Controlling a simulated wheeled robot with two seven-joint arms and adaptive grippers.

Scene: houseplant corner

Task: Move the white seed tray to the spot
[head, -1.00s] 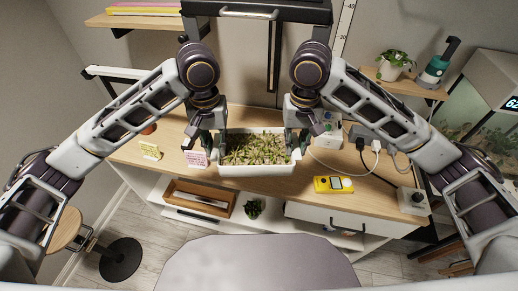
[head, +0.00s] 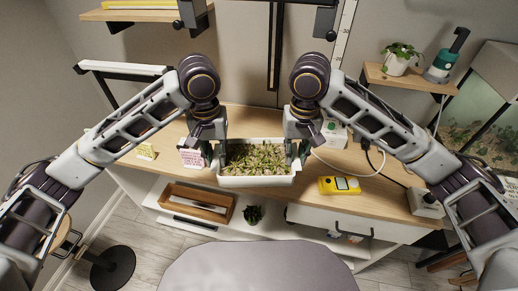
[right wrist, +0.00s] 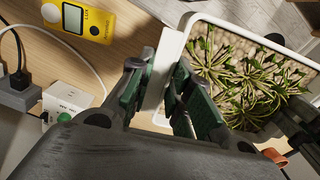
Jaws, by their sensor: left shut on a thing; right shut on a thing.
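The white seed tray (head: 256,182) is full of green seedlings and sits between my two grippers, at the front edge of the wooden tabletop in the head view. My left gripper (head: 212,158) is shut on its left end wall. My right gripper (head: 298,155) is shut on its right end wall. In the right wrist view, the green-padded fingers of the right gripper (right wrist: 160,95) clasp the white end wall, and the tray rim (right wrist: 265,42) shows beside them. The tray looks about level. I cannot tell whether its bottom touches the tabletop. No marked spot is clearly visible.
A pink note card (head: 192,157) stands close left of the tray, with a yellow card (head: 146,152) further left. A yellow lux meter (head: 340,185) lies to the right. A white socket box (head: 334,134) and cables are behind my right gripper. Tabletop between tray and meter is clear.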

